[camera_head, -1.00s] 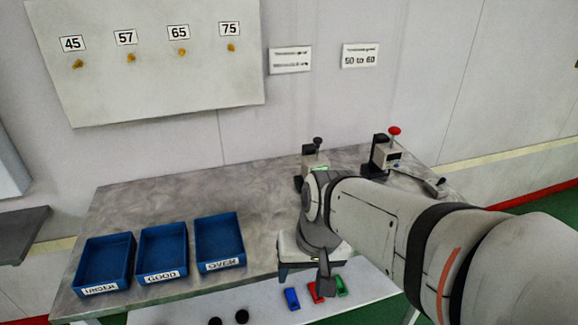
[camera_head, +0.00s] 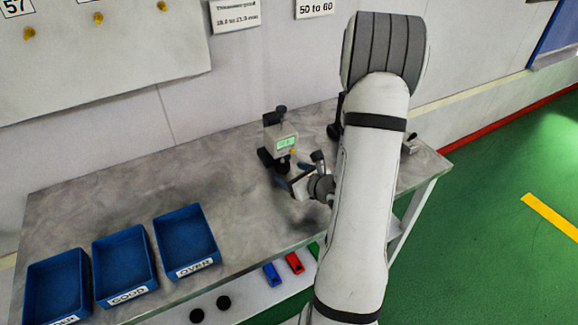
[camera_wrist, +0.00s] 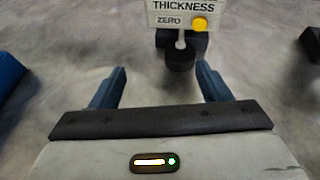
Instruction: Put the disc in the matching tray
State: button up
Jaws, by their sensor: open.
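Three blue trays stand on the left of the metal bench in the head view: UNDER (camera_head: 55,288), its label partly cut off, GOOD (camera_head: 122,264) and OVER (camera_head: 186,243). Each looks empty. A thickness gauge (camera_head: 282,140) with a lit green display stands on the bench; its "THICKNESS" face (camera_wrist: 184,7) tops the wrist view. My gripper (camera_wrist: 160,77) is open, its blue fingers pointing towards the gauge. A dark round part (camera_wrist: 181,60) lies under the gauge's stem, beyond the fingertips; I cannot tell whether it is the disc or the gauge's base. Nothing shows between the fingers.
Another dark device (camera_head: 337,117) stands behind my arm. The bench between OVER and the gauge is clear.

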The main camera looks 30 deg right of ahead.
aim_at(286, 168)
jog(key=d, duration=0.1)
jog(key=d+f+m+h, duration=0.1)
jog(key=shift+d+f+m, duration=0.2)
jog(key=shift+d+m, duration=0.1)
jog(key=shift+w+a, duration=0.1)
jog(key=shift+a, duration=0.05)
jog(key=shift+w, duration=0.2)
jog(key=p+x, duration=0.1)
jog(key=x, duration=0.6)
jog(key=shift+w+f, duration=0.1)
jog(key=shift+w, duration=0.05)
jog(key=c, duration=1.1)
jog(key=shift+o, duration=0.2)
